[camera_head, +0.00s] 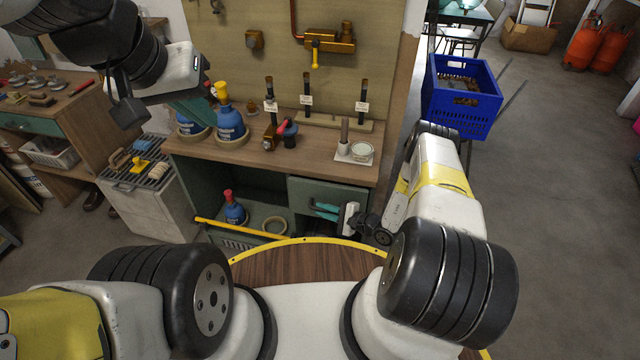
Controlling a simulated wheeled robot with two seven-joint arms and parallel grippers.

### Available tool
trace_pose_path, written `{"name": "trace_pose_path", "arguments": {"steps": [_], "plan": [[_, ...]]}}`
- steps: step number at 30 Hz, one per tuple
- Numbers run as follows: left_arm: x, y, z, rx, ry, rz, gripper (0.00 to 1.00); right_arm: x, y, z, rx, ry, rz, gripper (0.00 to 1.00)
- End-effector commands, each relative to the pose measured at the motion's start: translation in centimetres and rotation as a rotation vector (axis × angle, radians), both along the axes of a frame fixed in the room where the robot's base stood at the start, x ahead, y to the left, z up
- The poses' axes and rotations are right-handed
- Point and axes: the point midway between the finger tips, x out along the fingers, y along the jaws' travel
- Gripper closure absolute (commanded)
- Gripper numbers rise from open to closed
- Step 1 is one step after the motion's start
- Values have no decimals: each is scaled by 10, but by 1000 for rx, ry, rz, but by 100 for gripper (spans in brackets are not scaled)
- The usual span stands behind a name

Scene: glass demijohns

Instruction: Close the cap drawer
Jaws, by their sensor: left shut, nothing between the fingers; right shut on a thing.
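A green drawer front (303,192) sits under the right part of the workbench top (230,163). I take it for the cap drawer; how far it stands out is hard to tell. My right gripper (318,209) is in front of this panel, its teal fingers pointing left. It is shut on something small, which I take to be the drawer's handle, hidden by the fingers. My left gripper (207,114) is raised above the bench's left part, close to a blue demijohn with a yellow cap (230,122). It is shut and empty.
A blue demijohn with a red cap (235,212) stands in the open space below, behind a yellow bar (240,229). Labelled dark stands (307,97) and a white dish (356,152) are on the bench. A blue crate (462,98) stands right.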

Motion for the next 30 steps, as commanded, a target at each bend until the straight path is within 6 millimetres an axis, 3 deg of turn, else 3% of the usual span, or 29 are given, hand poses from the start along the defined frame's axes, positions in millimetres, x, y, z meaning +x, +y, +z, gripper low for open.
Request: {"name": "trace_pose_path", "arguments": {"steps": [15, 23, 28, 29, 30], "plan": [[0, 0, 0, 0, 0, 0, 100, 0, -1, 0, -1, 1, 0, 100], [0, 0, 0, 0, 0, 0, 100, 33, -12, -1, -2, -2, -2, 100], [0, 0, 0, 0, 0, 0, 100, 33, -11, -1, 0, 1, 0, 100], [0, 0, 0, 0, 0, 0, 100, 33, -11, -1, 0, 1, 0, 82], [0, 0, 0, 0, 0, 0, 100, 33, -11, -1, 0, 1, 0, 74]]}}
